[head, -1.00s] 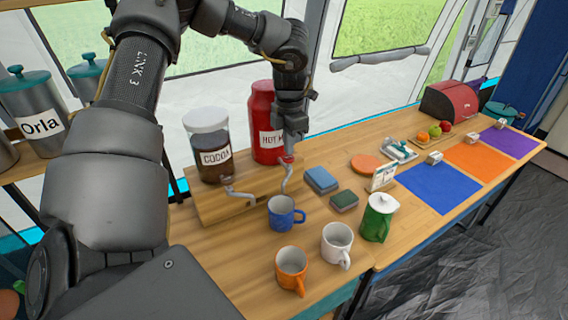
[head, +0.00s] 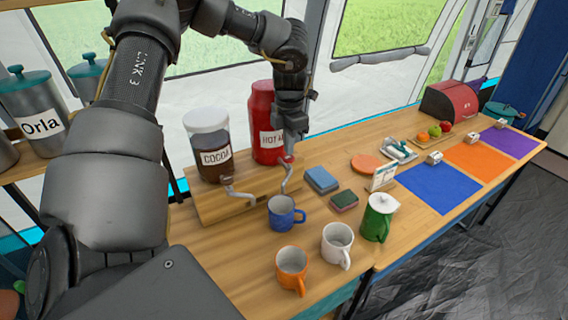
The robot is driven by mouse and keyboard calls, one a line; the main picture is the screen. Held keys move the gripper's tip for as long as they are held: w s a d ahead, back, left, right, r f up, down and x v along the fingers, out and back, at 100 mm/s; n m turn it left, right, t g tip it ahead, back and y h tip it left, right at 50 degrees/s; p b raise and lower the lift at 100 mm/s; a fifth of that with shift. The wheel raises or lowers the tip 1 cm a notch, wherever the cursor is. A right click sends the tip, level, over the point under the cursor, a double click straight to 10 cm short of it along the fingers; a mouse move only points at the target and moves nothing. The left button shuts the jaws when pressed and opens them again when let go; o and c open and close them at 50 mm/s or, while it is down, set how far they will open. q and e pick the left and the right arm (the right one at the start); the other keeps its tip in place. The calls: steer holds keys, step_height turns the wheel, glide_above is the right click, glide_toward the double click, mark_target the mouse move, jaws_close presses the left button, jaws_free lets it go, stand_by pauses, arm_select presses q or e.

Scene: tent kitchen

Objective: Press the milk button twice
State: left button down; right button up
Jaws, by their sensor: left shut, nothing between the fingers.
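The red dispenser (head: 262,108) with a partly hidden label starting "HOT M" stands on a wooden stand at the back of the counter. Its curved metal spout (head: 285,180) points down at the front, with a small reddish button (head: 286,159) at its top. My left gripper (head: 288,151) is shut and empty, pointing down in front of the dispenser, with its tips right at the button. I cannot tell whether they touch it. A blue mug (head: 283,215) stands below and in front of the spouts. My right gripper is not in view.
The cocoa dispenser (head: 212,150) stands left of the red one. An orange mug (head: 291,268), a white mug (head: 337,246) and a green lidded pitcher (head: 378,217) stand at the front. Blue (head: 321,180) and green (head: 344,199) blocks lie right of the stand.

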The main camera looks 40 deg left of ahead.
mark_target(288, 157)
arm_select(q)
steer(key=shift+f, duration=0.15)
steer(key=shift+f+b, duration=1.35)
steer(key=shift+f, duration=0.05)
steer(key=shift+r, duration=0.2)
steer(key=shift+r+p, duration=0.95)
steer(key=shift+r, duration=0.35)
steer(key=shift+f, duration=0.15)
